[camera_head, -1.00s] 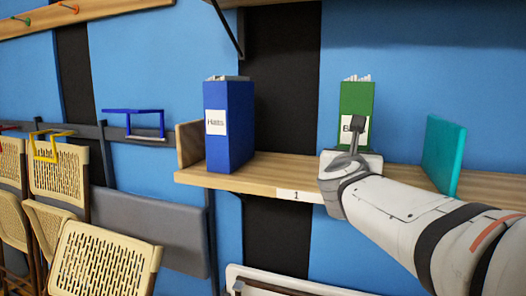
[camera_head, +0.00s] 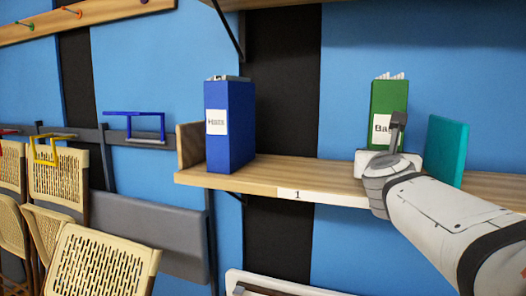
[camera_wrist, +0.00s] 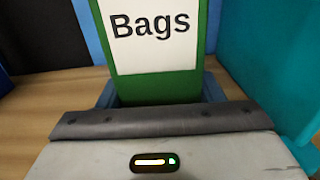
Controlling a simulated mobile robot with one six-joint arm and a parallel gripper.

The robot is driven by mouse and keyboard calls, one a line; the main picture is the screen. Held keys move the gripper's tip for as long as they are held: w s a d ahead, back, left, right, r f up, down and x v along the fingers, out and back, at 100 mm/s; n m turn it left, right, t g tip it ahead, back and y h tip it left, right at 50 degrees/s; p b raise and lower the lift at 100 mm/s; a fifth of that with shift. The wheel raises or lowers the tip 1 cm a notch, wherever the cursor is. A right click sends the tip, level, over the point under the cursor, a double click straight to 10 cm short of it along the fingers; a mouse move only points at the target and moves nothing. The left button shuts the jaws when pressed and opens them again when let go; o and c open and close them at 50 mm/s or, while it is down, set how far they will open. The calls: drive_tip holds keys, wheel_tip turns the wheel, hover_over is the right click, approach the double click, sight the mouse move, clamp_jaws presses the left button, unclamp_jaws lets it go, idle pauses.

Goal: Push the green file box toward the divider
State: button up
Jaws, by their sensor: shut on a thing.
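The green file box (camera_head: 389,100), labelled "Bags", stands upright on the wooden shelf, with white papers at its top. In the wrist view its green face and label (camera_wrist: 153,37) fill the middle. My gripper (camera_wrist: 160,95) is shut on the box's lower part, a finger at each side. In the head view my gripper (camera_head: 391,158) covers the box's bottom. The teal divider (camera_head: 447,150) stands to the right of the box, and also shows at the right of the wrist view (camera_wrist: 270,60). A narrow gap separates box and divider.
A blue file box (camera_head: 230,125) stands further left on the shelf (camera_head: 300,176), beside a wooden end panel (camera_head: 190,145). The shelf between the two boxes is clear. Another shelf hangs above. Folding chairs (camera_head: 100,262) hang at the lower left.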

drive_tip(key=shift+s+d+b, duration=0.35)
drive_tip(key=shift+d+b, duration=0.1)
drive_tip(key=shift+d, duration=0.5)
drive_tip(key=shift+s+d+b, duration=0.35)
drive_tip(key=shift+d+b, duration=0.1)
drive_tip(key=shift+d, duration=0.5)
drive_tip(key=shift+s+d+b, duration=0.35)
drive_tip(key=shift+d+b, duration=0.1)
drive_tip(key=shift+d, duration=0.5)
drive_tip(key=o, duration=0.9)
